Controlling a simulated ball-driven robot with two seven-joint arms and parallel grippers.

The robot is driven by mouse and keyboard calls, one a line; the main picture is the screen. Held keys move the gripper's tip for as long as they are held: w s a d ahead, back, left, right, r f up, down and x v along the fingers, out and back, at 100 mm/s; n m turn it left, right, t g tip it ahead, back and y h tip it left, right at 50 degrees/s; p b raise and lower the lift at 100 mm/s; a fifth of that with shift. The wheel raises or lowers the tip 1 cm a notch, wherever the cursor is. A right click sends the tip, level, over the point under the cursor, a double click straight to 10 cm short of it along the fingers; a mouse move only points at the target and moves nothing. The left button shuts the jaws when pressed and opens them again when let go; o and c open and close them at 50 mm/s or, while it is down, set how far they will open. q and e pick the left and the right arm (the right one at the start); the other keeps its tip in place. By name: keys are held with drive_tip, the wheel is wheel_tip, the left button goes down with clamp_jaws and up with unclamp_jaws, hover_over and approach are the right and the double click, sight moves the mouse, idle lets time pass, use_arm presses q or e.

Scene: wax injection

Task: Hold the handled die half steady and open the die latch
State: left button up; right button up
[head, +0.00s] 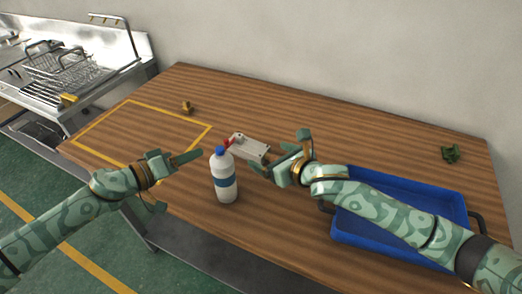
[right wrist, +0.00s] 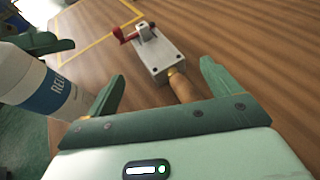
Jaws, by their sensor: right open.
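The grey metal die (head: 250,148) lies on the table near the middle. Its red latch (right wrist: 122,34) is at the far end in the right wrist view, beside a pale upright post. A wooden handle (right wrist: 182,88) sticks out of the near end, toward my right gripper. My right gripper (right wrist: 162,72) is open, its fingers on either side of the handle with gaps between. It also shows in the head view (head: 280,153), right of the die. My left gripper (head: 183,180) is open and empty, left of the bottle and apart from the die.
A white bottle (head: 225,184) with a blue cap stands just in front of the die, between my grippers. A blue tray (head: 453,199) lies under my right arm. A small brass object (head: 187,108) is near the yellow outline, a green one (head: 450,154) at the right.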

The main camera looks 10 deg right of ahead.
sight(258, 149)
drive_tip(key=x, duration=0.6)
drive_tip(key=shift+w+f, duration=0.1)
